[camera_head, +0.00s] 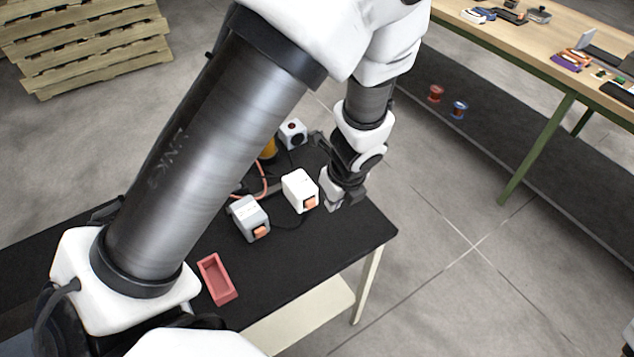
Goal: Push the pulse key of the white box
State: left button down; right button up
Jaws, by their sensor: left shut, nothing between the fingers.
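The white box (298,188) stands on the black table, with an orange key (310,203) on its front lower face. My left gripper (333,203) is shut and empty, just right of the white box and close to its key. Whether the fingertips touch the box or key I cannot tell. The left arm crosses the picture from the lower left and hides part of the table. My right gripper is not in view.
A grey box (248,219) with an orange key stands left of the white box. A red tray (217,279) lies nearer. The black table's (345,240) right corner is clear.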

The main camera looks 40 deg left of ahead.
aim_at(311, 204)
pick_arm(q)
jog(key=b+x, duration=1)
jog(key=x, duration=0.1)
jog(key=shift+w+f, duration=0.1)
jog(key=shift+f, duration=0.2)
jog(key=a, duration=0.1)
jog(key=w+a+r, duration=0.1)
jog(key=shift+w+a, duration=0.2)
jog(key=shift+a, duration=0.15)
jog(key=shift+a+r, duration=0.15)
jog(key=shift+a, duration=0.4)
jog(key=shift+w, duration=0.1)
jog(key=shift+d, duration=0.1)
